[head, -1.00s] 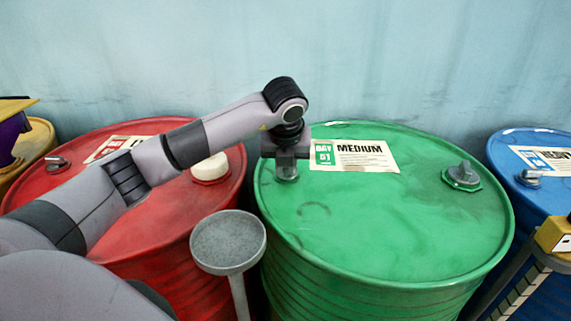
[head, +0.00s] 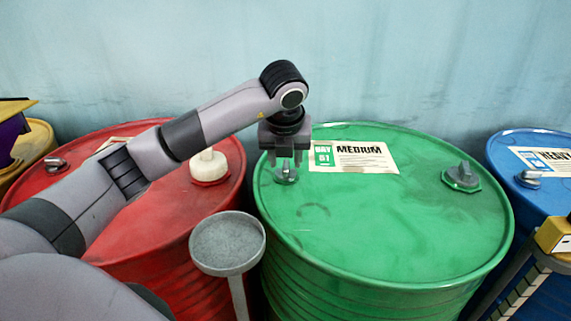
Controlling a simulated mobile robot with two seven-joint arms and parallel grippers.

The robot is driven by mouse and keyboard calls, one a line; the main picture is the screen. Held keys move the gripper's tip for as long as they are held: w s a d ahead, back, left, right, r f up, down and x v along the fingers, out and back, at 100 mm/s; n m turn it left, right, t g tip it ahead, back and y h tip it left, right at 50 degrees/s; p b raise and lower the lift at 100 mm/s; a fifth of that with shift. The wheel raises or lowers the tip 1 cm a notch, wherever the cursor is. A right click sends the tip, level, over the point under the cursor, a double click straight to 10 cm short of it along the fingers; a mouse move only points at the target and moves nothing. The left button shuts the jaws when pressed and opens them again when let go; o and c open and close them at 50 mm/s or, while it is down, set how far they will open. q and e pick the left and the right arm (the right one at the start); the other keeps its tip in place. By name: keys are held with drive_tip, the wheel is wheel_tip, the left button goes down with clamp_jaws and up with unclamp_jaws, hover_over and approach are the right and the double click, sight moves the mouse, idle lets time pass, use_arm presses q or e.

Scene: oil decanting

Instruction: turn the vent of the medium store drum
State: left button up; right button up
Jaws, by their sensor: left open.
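The medium store drum (head: 390,225) is green and carries a MEDIUM label (head: 352,156) on its lid. A small metallic fitting (head: 287,177) sits near the left edge of its lid. My left gripper (head: 285,164) points down just above this fitting, with its two fingers apart. I cannot tell whether the fingertips reach down beside the fitting, and its top is partly hidden by the gripper. My right gripper is not in view.
A red drum (head: 215,262) with a white cap (head: 209,166) stands to the left, partly behind my left arm. A blue drum (head: 535,195) is at the right. A round grey dish on a stalk (head: 228,242) stands in front, between the red and green drums.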

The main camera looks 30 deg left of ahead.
use_arm(q)
drive_tip(key=v, duration=0.4)
drive_tip(key=shift+f, duration=0.1)
idle(0.4)
